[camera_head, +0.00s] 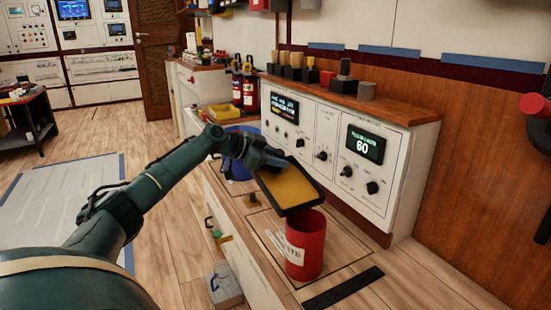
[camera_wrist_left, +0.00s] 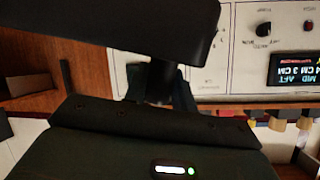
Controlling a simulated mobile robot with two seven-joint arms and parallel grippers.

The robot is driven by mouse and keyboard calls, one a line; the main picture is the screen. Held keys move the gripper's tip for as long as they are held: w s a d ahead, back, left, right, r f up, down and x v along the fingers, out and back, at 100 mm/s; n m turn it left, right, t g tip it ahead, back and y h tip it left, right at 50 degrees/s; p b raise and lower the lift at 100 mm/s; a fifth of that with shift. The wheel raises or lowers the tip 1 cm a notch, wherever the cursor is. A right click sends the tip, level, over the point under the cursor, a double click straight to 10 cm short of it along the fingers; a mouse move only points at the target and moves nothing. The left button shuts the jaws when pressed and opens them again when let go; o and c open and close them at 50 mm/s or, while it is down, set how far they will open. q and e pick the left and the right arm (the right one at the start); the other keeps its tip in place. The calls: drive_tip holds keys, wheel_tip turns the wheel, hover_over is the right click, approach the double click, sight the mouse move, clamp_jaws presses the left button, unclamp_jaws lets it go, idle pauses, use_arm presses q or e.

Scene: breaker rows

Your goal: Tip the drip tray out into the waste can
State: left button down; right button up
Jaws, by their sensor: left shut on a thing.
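The drip tray (camera_head: 289,186) is a black, shallow rectangular tray with a yellow-amber inside. It hangs tilted in the head view, its lower edge above the back of the waste can. In the left wrist view the tray's dark body (camera_wrist_left: 120,25) fills the top, with a dark stem (camera_wrist_left: 156,80) leading to the gripper. The waste can (camera_head: 305,248) is a red, upright cylinder with a white label, on the bench. Its inside is mostly hidden. My right gripper does not show.
A white instrument panel (camera_head: 325,150) with knobs and displays stands close behind the tray. A wooden shelf (camera_head: 330,90) above it holds several small blocks. A black strip (camera_head: 343,288) lies in front of the can. A blue round thing (camera_head: 238,165) is partly hidden behind my gripper.

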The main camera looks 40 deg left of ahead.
use_arm(q)
drive_tip(key=r+p, duration=0.1)
drive_tip(key=r+m+y, duration=0.1)
drive_tip(key=shift+s+d+r+p, duration=0.15)
drive_tip(key=shift+d+r+p, duration=0.25)
drive_tip(key=shift+s+d+r+m+t+y+p, duration=0.25)
drive_tip(key=shift+d+r+m+p, duration=0.25)
drive_tip(key=shift+p, duration=0.25)
drive_tip(key=s+d+r+m+t+y+p, duration=0.1)
drive_tip(key=s+d+m+t+y+p, duration=0.1)
drive_tip(key=d+m+p, duration=0.2)
drive_tip(key=s+d+r+m+t+y+p, duration=0.1)
drive_tip(key=s+d+m+y+p, duration=0.2)
drive_tip(key=d+p, duration=0.6)
drive_tip(key=shift+d+m+t+p, duration=0.3)
drive_tip(key=shift+m+p, duration=0.2)
drive_tip(key=shift+p, duration=1.45)
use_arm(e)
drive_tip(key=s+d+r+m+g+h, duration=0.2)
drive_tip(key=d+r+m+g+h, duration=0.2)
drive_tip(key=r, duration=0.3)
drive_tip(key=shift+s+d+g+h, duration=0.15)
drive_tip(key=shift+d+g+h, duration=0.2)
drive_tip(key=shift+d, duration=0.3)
